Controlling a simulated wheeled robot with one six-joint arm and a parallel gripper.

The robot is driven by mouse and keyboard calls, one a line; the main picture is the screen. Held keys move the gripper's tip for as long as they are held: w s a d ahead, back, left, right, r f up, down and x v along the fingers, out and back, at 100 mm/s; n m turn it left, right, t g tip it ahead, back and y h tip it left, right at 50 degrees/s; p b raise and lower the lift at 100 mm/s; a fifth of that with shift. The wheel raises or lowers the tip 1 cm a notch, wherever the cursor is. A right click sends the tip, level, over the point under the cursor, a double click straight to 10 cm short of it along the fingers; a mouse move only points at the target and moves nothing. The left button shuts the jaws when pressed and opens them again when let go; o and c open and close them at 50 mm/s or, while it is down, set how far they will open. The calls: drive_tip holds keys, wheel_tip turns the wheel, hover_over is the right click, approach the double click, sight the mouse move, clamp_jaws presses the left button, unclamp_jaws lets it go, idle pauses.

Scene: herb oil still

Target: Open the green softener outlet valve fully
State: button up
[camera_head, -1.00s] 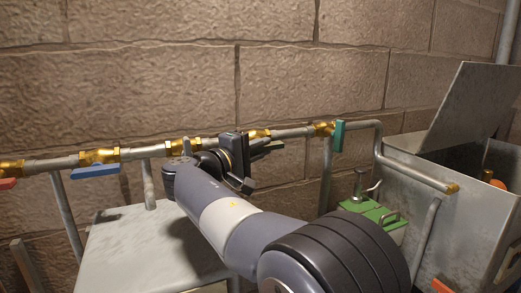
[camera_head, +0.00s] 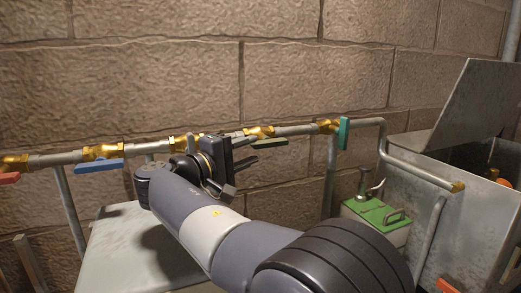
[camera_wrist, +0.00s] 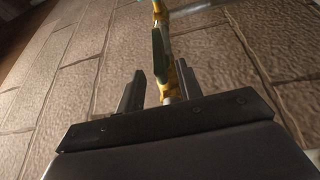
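Two green-handled brass valves sit on the wall pipe in the head view. One has a dark green lever (camera_head: 270,143) lying roughly along the pipe, just right of my gripper (camera_head: 249,152). The other has a teal-green lever (camera_head: 343,133) standing upright across the pipe, farther right. I cannot tell by label which is the softener outlet. In the wrist view my gripper (camera_wrist: 160,88) is open, its two dark fingers apart with nothing held. A dark green lever (camera_wrist: 159,52) and a brass valve body (camera_wrist: 171,84) show in and beyond the gap. I see no clear contact.
A blue lever (camera_head: 98,165) and a red lever (camera_head: 9,178) are on the same pipe at left. A grey metal box top (camera_head: 115,250) lies below my arm. A green-lidded container (camera_head: 378,214) and an open metal tank (camera_head: 445,225) stand at right.

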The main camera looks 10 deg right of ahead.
drive_tip(key=v, duration=0.5)
drive_tip(key=shift+f, duration=0.1)
